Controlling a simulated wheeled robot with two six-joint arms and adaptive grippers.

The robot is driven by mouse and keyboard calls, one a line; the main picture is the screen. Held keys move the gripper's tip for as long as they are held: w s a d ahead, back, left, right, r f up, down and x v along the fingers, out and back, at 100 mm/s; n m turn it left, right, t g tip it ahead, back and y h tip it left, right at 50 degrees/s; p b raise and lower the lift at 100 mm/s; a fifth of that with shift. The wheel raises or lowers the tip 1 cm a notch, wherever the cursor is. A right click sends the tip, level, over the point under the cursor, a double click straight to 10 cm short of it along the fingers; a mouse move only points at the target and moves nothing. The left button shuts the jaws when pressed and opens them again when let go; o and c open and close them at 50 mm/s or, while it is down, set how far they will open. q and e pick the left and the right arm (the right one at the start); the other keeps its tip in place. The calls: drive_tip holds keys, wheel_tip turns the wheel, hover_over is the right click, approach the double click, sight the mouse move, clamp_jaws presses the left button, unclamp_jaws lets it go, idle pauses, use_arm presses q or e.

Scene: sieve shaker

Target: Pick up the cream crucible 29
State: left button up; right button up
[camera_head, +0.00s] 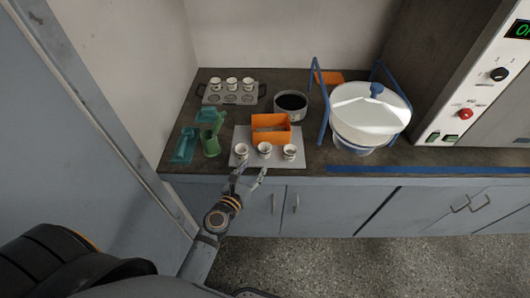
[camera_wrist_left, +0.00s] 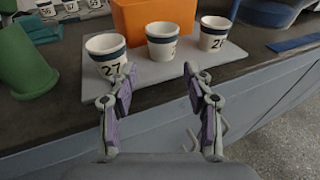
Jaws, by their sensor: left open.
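Three cream crucibles with dark blue bands stand upright in a row at the front of a grey plate (camera_head: 298,157). The left crucible (camera_head: 241,150) reads 27 in the left wrist view (camera_wrist_left: 105,52). The middle crucible (camera_head: 264,150) shows a 2 and a partly hidden digit in the wrist view (camera_wrist_left: 161,42). The right crucible (camera_head: 289,152) also starts with 2 in the wrist view (camera_wrist_left: 213,33); its second digit is unclear. I cannot tell which is 29. My left gripper (camera_head: 252,171) is open and empty, its fingers (camera_wrist_left: 158,80) in front of the middle crucible. My right gripper is out of view.
An orange box (camera_head: 271,136) stands close behind the crucibles. Green containers (camera_head: 211,143) stand left of the plate. A rack (camera_head: 213,97) with several crucibles and a dark-filled bowl (camera_head: 291,106) are behind. A blue-framed white vessel (camera_head: 371,118) stands at right.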

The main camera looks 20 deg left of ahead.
sight(262, 156)
use_arm(q)
drive_tip(key=w, duration=0.4)
drive_tip(key=shift+w+d+f, duration=0.1)
drive_tip(key=shift+d+f, duration=0.1)
drive_tip(key=shift+f, duration=0.1)
drive_tip(key=w, duration=0.3)
drive_tip(key=w+d, duration=0.1)
drive_tip(key=w, duration=0.1)
drive_tip(key=shift+w+f+p, duration=0.1)
drive_tip(key=shift+f+p, duration=0.1)
drive_tip(key=shift+p, duration=0.15)
drive_tip(key=shift+r, duration=0.1)
drive_tip(key=shift+c, duration=0.3)
drive_tip(key=c, duration=0.9)
